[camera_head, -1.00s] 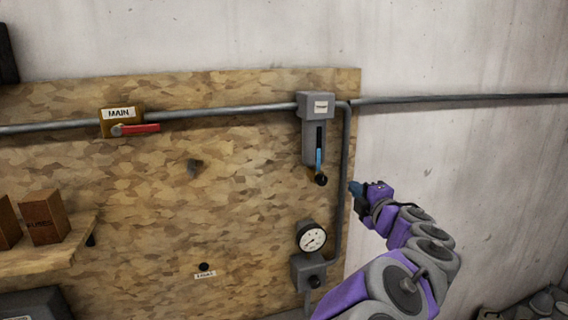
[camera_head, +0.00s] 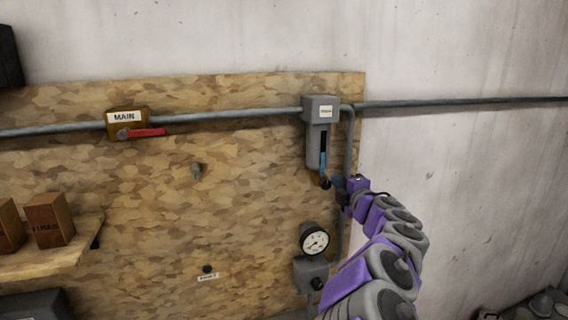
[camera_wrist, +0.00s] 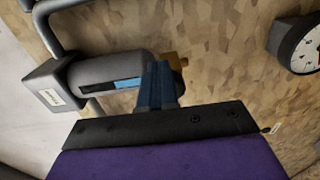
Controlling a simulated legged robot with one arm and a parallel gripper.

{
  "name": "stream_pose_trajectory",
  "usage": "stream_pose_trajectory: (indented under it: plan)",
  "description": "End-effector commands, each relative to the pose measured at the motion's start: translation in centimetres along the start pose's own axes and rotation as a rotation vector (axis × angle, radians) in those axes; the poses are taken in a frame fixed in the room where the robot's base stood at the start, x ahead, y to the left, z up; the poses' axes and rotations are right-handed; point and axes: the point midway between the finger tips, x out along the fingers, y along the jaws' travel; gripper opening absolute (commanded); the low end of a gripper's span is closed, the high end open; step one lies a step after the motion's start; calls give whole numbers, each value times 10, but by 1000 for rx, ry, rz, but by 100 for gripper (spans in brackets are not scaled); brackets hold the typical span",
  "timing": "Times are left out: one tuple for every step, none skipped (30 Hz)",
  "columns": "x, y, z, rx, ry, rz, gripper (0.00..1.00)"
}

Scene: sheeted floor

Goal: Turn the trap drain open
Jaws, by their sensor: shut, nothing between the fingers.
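The trap is a grey body (camera_head: 313,150) with a labelled top box, on the pipe at the board's upper right. Its dark window shows blue in the lower part (camera_head: 323,162). The drain (camera_head: 325,183) is a small dark knob at the trap's lower end. In the wrist view the trap (camera_wrist: 105,68) lies sideways, and a brass bit of the drain (camera_wrist: 178,61) shows past my fingers. My gripper (camera_head: 338,184) is shut and empty, just right of the drain. Its blue fingers (camera_wrist: 160,86) hide much of the drain, so I cannot tell whether they touch it.
A vertical pipe (camera_head: 349,140) runs close behind my gripper. A round gauge (camera_head: 314,239) sits below the trap. A yellow MAIN valve with a red handle (camera_head: 145,132) is on the pipe to the left. A shelf (camera_head: 55,258) with fuse boxes is at far left.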

Motion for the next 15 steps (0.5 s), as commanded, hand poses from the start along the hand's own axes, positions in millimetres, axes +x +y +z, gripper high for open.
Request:
stream_pose_trajectory:
  plan:
    - [0,0,-1,0,4,1,0]
    - [0,0,-1,0,5,1,0]
    - [0,0,0,0,6,1,0]
    - [0,0,1,1,7,1,0]
    - [0,0,1,1,9,2,0]
    - [-1,0,2,2,10,2,0]
    - [-1,0,2,2,10,2,0]
    - [-1,0,2,2,11,3,0]
    - [-1,0,2,2,10,3,0]
    - [-1,0,2,2,10,3,0]
    - [-1,0,2,2,9,3,0]
    - [-1,0,2,2,9,2,0]
    - [-1,0,1,2,8,2,0]
    - [-1,-1,1,2,8,2,0]
    - [-1,-1,1,2,7,2,0]
